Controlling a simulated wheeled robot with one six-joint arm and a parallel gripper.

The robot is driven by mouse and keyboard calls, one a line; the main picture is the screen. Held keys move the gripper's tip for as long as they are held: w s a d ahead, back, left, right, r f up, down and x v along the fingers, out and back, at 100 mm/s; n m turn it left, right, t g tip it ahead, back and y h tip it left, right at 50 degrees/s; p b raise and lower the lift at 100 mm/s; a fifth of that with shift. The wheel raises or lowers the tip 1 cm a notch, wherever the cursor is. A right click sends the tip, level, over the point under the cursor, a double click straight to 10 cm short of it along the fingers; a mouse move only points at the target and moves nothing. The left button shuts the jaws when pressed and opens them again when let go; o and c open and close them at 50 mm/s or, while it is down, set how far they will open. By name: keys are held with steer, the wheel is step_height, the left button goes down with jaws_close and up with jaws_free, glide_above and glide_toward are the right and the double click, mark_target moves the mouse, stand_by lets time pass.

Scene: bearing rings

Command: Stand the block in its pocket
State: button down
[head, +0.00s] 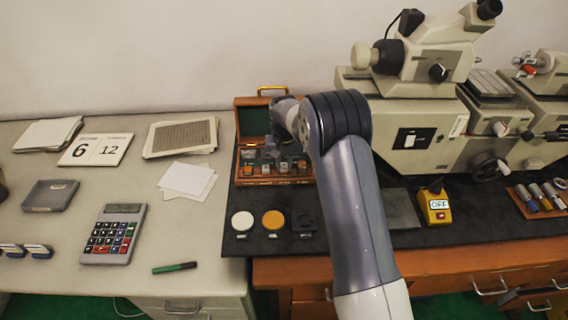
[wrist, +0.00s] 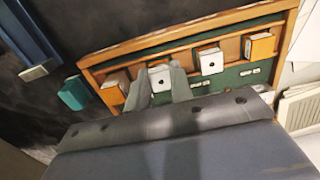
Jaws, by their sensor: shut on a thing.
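In the wrist view, my gripper (wrist: 161,80) is shut on a white block (wrist: 159,73) with a dark dot, its two grey fingers on either side. The block is at the wooden case (wrist: 118,55), in line with a row of other blocks. I cannot tell whether it is seated in a pocket or held just above one; the fingers hide its lower part. In the head view, the open case (head: 246,181) with green lining stands at the back of the black mat, and my gripper (head: 275,153) is over its row of blocks, small and partly hidden.
Other blocks in the case are orange (wrist: 259,46) and white (wrist: 211,61). A teal block (wrist: 73,92) and a blue tray (wrist: 24,36) lie beside it in the wrist view. White (head: 242,221) and yellow (head: 273,219) discs lie in front. A microscope (head: 412,110) stands right.

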steer(key=shift+f, duration=0.25)
steer(key=c, duration=1.2)
jaws_free()
steer(key=shift+o, duration=0.2)
steer(key=shift+r, duration=0.15)
steer(key=shift+r+p, duration=2.45)
steer(key=shift+r, duration=1.7)
steer(key=shift+f, duration=0.1)
step_height(320, 180, down, 8)
steer(key=b, duration=0.5)
steer(key=shift+f, duration=0.25)
steer(key=shift+r, duration=0.1)
